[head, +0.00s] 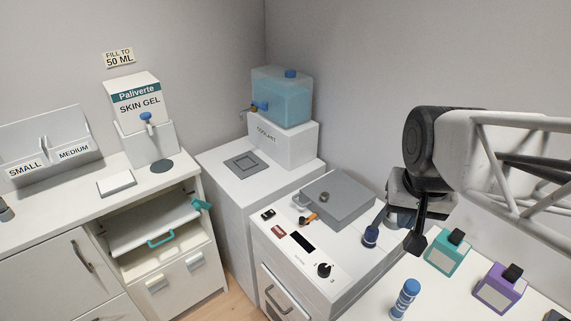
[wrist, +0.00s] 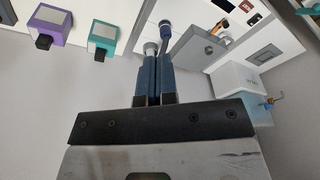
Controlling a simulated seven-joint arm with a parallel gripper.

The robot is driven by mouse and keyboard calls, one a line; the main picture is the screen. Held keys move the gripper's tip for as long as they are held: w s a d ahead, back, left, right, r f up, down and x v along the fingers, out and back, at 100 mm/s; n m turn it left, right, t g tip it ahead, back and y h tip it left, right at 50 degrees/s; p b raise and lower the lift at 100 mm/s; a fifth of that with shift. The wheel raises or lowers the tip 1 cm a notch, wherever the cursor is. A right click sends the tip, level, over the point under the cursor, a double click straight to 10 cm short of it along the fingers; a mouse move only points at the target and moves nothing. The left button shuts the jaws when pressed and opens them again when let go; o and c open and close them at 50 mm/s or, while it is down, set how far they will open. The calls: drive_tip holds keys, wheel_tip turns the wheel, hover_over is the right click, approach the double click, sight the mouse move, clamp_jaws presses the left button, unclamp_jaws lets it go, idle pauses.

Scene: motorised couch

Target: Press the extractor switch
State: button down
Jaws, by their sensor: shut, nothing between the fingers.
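The white machine's control panel (head: 290,245) carries a small black rocker switch (head: 268,214), an orange-handled control (head: 308,219), a dark display (head: 302,242) and a black knob (head: 323,270). I cannot read which control is marked extractor. In the wrist view, part of the panel with the orange control (wrist: 215,29) shows at the top. My gripper (head: 370,238) is right of the panel, by the grey lid's right side, apart from the small switch. Its blue-grey fingers show together in the wrist view (wrist: 157,65), shut and empty.
A raised grey lid (head: 340,198) stands behind the panel. A coolant tank (head: 282,97) sits on a white box at the back. A blue-striped bottle (head: 405,298), teal box (head: 447,253) and purple box (head: 499,288) stand at right.

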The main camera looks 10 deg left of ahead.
drive_tip(key=w+a+f+m, duration=0.1)
drive_tip(key=w+a, duration=0.2)
drive_tip(key=w, duration=0.2)
drive_tip(key=w+a+m, duration=0.1)
drive_tip(key=w+a, duration=0.2)
drive_tip(key=w, duration=0.2)
drive_tip(key=m+g, duration=0.2)
drive_tip(key=m, duration=0.4)
hover_over(272, 212)
wheel_tip(272, 212, down, 17)
drive_tip(key=shift+a+r, duration=0.1)
drive_tip(key=shift+s, duration=0.1)
wheel_tip(272, 212, down, 14)
